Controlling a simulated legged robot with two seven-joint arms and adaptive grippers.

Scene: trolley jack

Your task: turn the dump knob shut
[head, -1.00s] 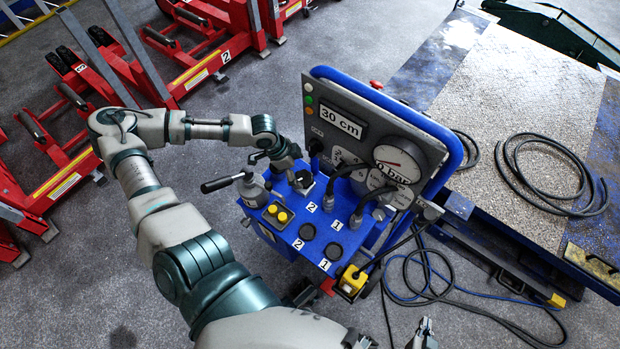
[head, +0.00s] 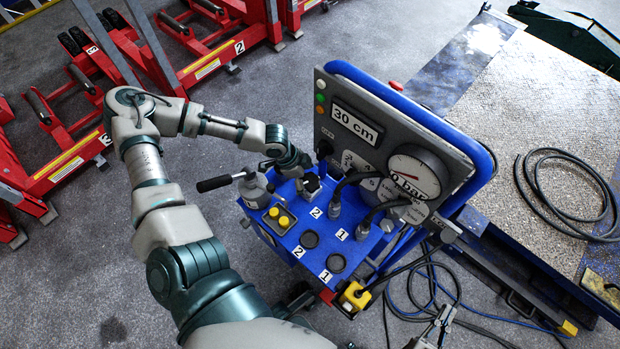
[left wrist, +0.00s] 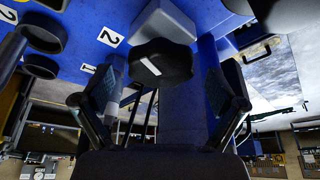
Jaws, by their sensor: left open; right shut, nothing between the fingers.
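The dump knob appears to be the black knob (head: 311,181) on a grey metal block at the back of the blue control panel (head: 293,236). My left gripper (head: 301,168) is beside it, pointing at it from the far side, and partly covers this area. In the left wrist view, the black lobed knob (left wrist: 160,64) with a white pointer line lies between the open fingertips of the left gripper (left wrist: 160,85). A gap shows on both sides, so the fingers do not grip it. My right gripper (head: 441,322) is shut and empty, low at the bottom edge, away from the panel.
A lever valve (head: 252,186) with a black handle stands left of the knob. Hoses plug in at its right, below an upright gauge board (head: 392,150). Yellow buttons (head: 279,217) sit at the front. Red jacks (head: 60,140) stand at left, and cables lie on the floor at right.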

